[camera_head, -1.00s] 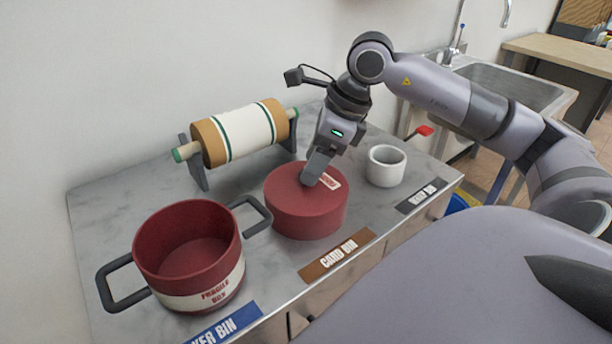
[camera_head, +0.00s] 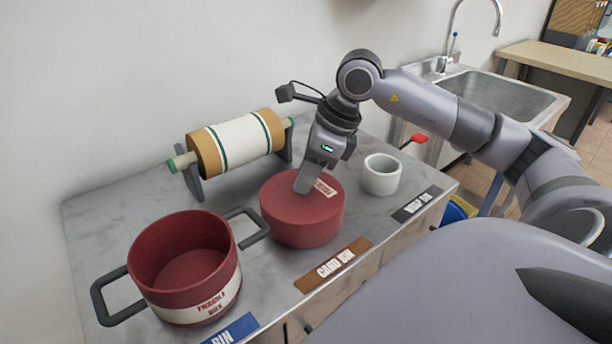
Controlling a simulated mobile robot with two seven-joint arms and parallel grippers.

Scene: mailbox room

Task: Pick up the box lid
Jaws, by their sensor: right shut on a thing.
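The box lid (camera_head: 300,219) is a round, dark red piece with a small label on top. It sits on the grey marbled counter behind the brown CARD BIN label. My right gripper (camera_head: 306,185) points down onto the top of the lid and is shut on it; its fingertips and what they grip on the lid are partly hidden. The open red box (camera_head: 186,262), marked FRAGILE BOX, stands to the left with two dark handles. It looks empty. My left gripper is not in view.
A paper roll on a stand (camera_head: 235,143) is at the back left. A white ring-shaped roll (camera_head: 381,174) stands close to the lid's right. A sink (camera_head: 500,95) lies beyond the counter's right end. Bin labels line the front edge.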

